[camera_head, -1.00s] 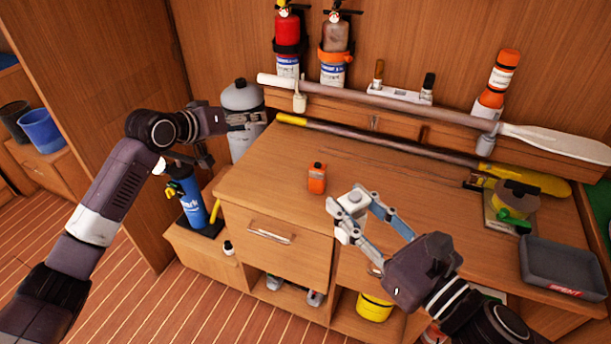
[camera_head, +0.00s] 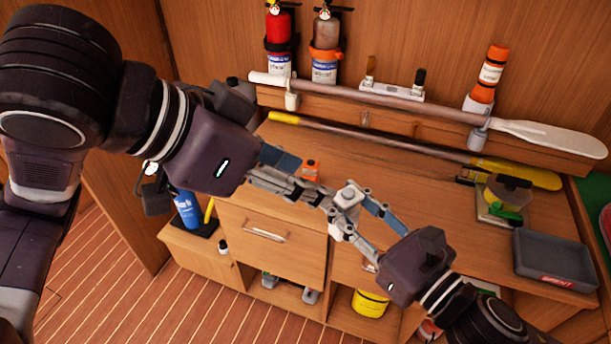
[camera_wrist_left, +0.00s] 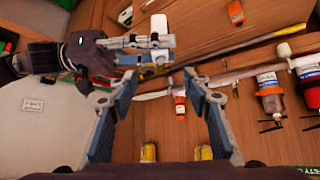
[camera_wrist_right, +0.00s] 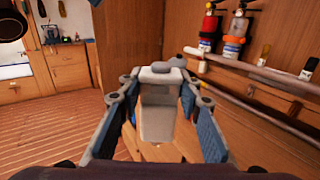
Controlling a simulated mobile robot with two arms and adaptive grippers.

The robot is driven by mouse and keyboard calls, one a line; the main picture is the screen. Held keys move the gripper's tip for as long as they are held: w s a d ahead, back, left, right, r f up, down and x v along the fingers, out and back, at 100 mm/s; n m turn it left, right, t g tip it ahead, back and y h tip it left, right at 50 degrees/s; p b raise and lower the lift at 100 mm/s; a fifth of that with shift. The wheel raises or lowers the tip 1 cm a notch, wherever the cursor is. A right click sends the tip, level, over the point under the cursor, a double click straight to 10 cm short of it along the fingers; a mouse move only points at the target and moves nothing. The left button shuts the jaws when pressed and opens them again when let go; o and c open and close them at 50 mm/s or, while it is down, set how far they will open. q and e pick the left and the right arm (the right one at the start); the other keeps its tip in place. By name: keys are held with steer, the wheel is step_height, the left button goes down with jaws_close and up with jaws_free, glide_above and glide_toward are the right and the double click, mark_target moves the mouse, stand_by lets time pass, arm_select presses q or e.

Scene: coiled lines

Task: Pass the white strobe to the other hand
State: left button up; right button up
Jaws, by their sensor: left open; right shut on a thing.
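The white strobe (camera_head: 349,195) is a small pale block with a grey top. My right gripper (camera_head: 352,210) is shut on it, above the front of the wooden desk; the strobe fills the space between its fingers in the right wrist view (camera_wrist_right: 158,108). My left gripper (camera_head: 318,190) is open and has come in from the left, its fingertips close to the strobe in the head view. In the left wrist view its fingers (camera_wrist_left: 160,104) are spread and empty, with the strobe (camera_wrist_left: 158,58) beyond them. Whether the left fingers touch the strobe cannot be told.
A grey tray (camera_head: 553,258) lies at the right. A white-bladed oar (camera_head: 450,117) and a yellow-ended pole (camera_head: 400,145) lie along the back, below two extinguishers (camera_head: 279,40).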

mark_target(344, 195)
arm_select(q)
steer(key=x, duration=1.2)
steer(key=shift+s, duration=0.1)
steer(key=shift+s, duration=0.1)
jaws_close()
arm_select(e)
steer(key=o, duration=1.3)
